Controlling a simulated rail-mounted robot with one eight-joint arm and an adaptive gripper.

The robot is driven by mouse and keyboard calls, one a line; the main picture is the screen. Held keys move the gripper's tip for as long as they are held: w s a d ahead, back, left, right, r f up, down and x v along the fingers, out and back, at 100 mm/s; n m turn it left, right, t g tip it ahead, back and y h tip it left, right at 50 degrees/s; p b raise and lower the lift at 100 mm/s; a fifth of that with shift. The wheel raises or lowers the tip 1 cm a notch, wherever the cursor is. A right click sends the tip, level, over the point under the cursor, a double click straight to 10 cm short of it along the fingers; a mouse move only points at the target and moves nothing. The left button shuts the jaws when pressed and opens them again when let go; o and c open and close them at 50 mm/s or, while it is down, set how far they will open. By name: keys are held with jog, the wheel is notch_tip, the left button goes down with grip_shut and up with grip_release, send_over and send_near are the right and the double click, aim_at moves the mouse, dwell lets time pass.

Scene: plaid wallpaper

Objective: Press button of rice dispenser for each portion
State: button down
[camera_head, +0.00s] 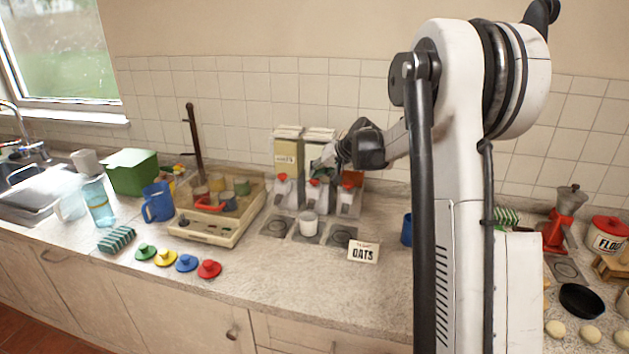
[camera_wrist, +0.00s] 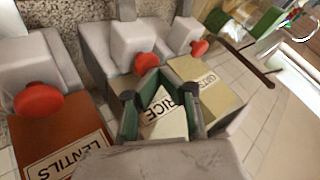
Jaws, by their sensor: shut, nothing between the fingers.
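Three dispensers with red buttons stand against the tiled wall. The middle one, the rice dispenser (camera_head: 318,136), is marked RICE in the wrist view (camera_wrist: 166,126), and its red button (camera_wrist: 146,62) is in plain sight there. My gripper (camera_head: 318,170) is shut and empty, just in front of and above the middle button (camera_head: 314,182). In the wrist view its green-padded fingers (camera_wrist: 156,92) lie over the rice label, close to the button. Whether they touch it cannot be told. A white cup (camera_head: 308,222) stands below the middle dispenser on the counter; its contents are not visible.
The lentils dispenser (camera_wrist: 66,135) and another dispenser (camera_wrist: 208,90) flank the rice one. A beige tray (camera_head: 205,232) with cups sits at left. Colored lids (camera_head: 187,263) lie near the front edge.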

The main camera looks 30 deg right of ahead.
aim_at(315, 153)
jog(key=shift+f+b, duration=0.3)
jog(key=shift+f, duration=0.15)
dwell(0.4)
dwell(0.3)
jog(key=shift+r+p, duration=0.5)
jog(key=shift+r, duration=0.65)
jog(key=shift+r+p, duration=1.15)
jog(key=shift+r, duration=1.35)
